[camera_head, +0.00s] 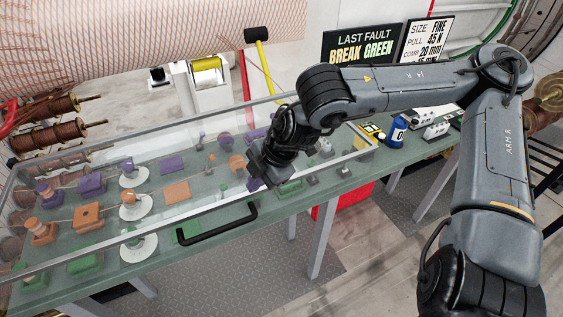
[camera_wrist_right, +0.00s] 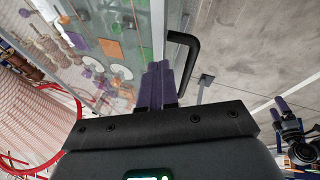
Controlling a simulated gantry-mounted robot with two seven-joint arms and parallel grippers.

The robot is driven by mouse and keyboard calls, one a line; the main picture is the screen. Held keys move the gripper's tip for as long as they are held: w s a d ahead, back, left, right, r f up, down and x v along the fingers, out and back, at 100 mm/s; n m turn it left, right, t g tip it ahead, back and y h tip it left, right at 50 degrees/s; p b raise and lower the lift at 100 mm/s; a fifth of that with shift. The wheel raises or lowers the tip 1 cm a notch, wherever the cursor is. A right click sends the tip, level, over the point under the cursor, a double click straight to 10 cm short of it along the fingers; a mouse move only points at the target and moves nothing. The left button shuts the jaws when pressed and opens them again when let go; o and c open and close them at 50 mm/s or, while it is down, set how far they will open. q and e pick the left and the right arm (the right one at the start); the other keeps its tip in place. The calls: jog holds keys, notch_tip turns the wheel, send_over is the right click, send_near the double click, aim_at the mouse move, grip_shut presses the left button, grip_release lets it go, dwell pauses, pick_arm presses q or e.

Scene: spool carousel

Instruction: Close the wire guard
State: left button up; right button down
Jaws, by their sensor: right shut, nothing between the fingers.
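The wire guard (camera_head: 110,232) is a clear panel in a pale metal frame, lying over the green bench with colored parts showing through it. Its black bar handle (camera_head: 217,226) sticks out at the front edge; it also shows in the right wrist view (camera_wrist_right: 187,55). My right gripper (camera_head: 262,172) is above the guard, up and right of the handle. In the wrist view its purple fingers (camera_wrist_right: 157,86) are together and empty, beside the handle with a visible gap. A dark gripper with purple fingers, apparently my left (camera_wrist_right: 281,112), shows small at the right edge; its opening is unclear.
Purple, orange and green blocks (camera_head: 88,215) and white discs (camera_head: 138,247) sit under the panel. A yellow-handled hammer (camera_head: 266,65) stands behind. Floor in front is clear.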

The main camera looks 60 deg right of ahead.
jog(key=shift+s+a+r, duration=0.75)
jog(key=shift+s+r, duration=2.55)
jog(key=shift+s, duration=0.75)
jog(key=s+a+f+g+y, duration=0.2)
jog(key=a+f+y, duration=0.1)
jog(key=a+f, duration=0.4)
jog(key=s+a+f+g+y, duration=0.3)
jog(key=a+f, duration=0.4)
jog(key=f, duration=0.1)
jog(key=w+a+f+m+t+y, duration=0.2)
jog(key=a+m+t+y, duration=0.15)
jog(key=a, duration=0.35)
jog(key=w+a+f+m+t+y, duration=0.1)
jog(key=w+a+m+t+y, duration=0.2)
jog(key=a, duration=0.4)
jog(key=w+d+f+m+t+h, duration=0.2)
jog(key=d+f+m+t+h, duration=0.1)
jog(key=d+f+m+h, duration=0.55)
jog(key=s+d+f+n+g+h, duration=0.3)
jog(key=s+d+f+g+h, duration=0.25)
jog(key=s, duration=0.25)
pick_arm(q)
notch_tip(320, 180, up, 32)
jog(key=p, duration=3)
jog(key=shift+p, duration=0.35)
pick_arm(e)
notch_tip(320, 180, up, 31)
jog(key=shift+f+g, duration=0.2)
jog(key=shift+g, duration=0.1)
